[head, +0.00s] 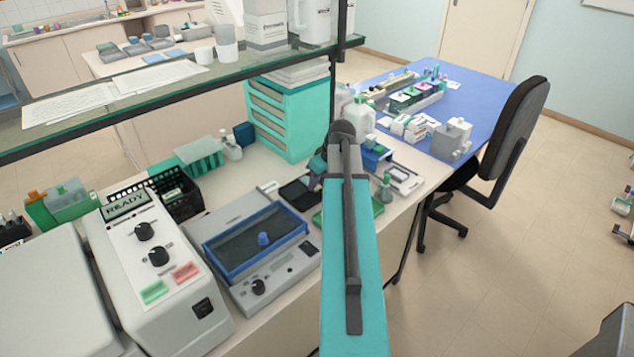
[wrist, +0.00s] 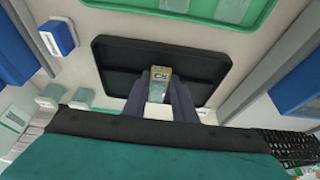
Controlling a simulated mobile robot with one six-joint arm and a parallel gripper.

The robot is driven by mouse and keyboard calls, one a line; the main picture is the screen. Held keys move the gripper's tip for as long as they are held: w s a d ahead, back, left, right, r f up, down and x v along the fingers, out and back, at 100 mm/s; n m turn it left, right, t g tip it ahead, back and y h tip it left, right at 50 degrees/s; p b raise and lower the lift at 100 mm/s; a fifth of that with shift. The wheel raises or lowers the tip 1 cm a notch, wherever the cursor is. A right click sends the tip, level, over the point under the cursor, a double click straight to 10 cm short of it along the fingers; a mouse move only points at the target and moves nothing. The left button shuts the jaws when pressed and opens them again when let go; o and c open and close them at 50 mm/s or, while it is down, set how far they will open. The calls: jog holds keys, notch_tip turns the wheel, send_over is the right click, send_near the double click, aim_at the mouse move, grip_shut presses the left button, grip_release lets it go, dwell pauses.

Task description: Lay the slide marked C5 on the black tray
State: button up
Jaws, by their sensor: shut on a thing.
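In the wrist view my gripper (wrist: 160,98) is shut on a slide (wrist: 161,76) whose yellowish label end reads C5. The slide points away from me, between the two dark fingers. The black tray (wrist: 207,64), a shallow dark rectangle with a raised rim, lies behind and below the slide in that view. The slide appears over the tray; I cannot tell whether it touches it. In the head view the tray (head: 299,193) lies on the bench just left of my arm, which hides my fingers and the slide.
A grey device with a blue-framed lid (head: 262,240) stands in front of the tray. Left are a machine reading READY (head: 150,255) and a black basket (head: 178,205). Teal drawers (head: 290,115) stand behind, and a glass shelf (head: 150,98) crosses above the bench.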

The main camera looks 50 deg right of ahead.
jog(key=shift+f, duration=0.1)
jog(key=o, duration=1.1)
jog(key=shift+r, duration=0.2)
jog(key=shift+b+v, duration=1.6)
jog(key=shift+v, duration=5.15)
jog(key=shift+d, duration=0.1)
